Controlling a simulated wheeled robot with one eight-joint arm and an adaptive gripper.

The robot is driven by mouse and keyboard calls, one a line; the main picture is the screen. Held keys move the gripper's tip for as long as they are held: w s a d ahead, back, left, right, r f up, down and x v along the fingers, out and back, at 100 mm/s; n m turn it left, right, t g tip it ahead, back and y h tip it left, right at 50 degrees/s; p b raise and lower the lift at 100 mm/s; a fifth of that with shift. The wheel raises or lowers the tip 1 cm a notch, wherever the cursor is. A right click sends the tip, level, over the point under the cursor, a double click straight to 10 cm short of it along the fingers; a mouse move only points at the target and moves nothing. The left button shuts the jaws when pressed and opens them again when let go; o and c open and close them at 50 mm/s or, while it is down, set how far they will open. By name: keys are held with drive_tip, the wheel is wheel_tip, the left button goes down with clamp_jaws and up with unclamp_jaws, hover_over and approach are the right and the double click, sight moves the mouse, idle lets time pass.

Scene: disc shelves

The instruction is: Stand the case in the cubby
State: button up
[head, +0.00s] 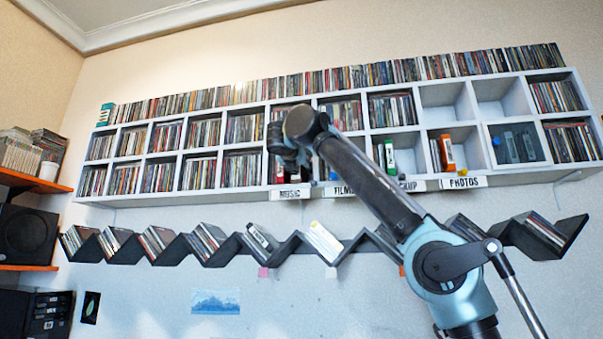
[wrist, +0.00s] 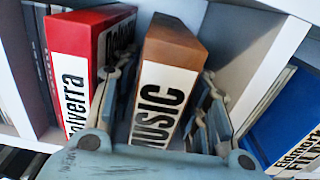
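An orange-brown case (wrist: 170,92) with MUSIC in black on its white spine label stands nearly upright in a white cubby in the wrist view. My gripper (wrist: 168,85) straddles it, one finger along each side. Both fingers are very close to the case; whether they press on it is unclear. A red case (wrist: 82,72) with a white label stands just left of the left finger. In the head view my gripper (head: 290,160) is at the lower-row cubby above the MUSIC sign (head: 290,194), and my arm hides most of that cubby.
A white divider (wrist: 245,85) is right of my gripper, with a blue case (wrist: 285,118) in the cubby beyond. Green (head: 389,157) and orange (head: 447,153) cases stand in cubbies further right. A zigzag shelf (head: 285,246) with cases runs below.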

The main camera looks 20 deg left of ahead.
drive_tip(key=shift+a, duration=0.1)
drive_tip(key=s+d, duration=0.1)
drive_tip(key=s, duration=1)
drive_tip(key=shift+s+d, duration=0.35)
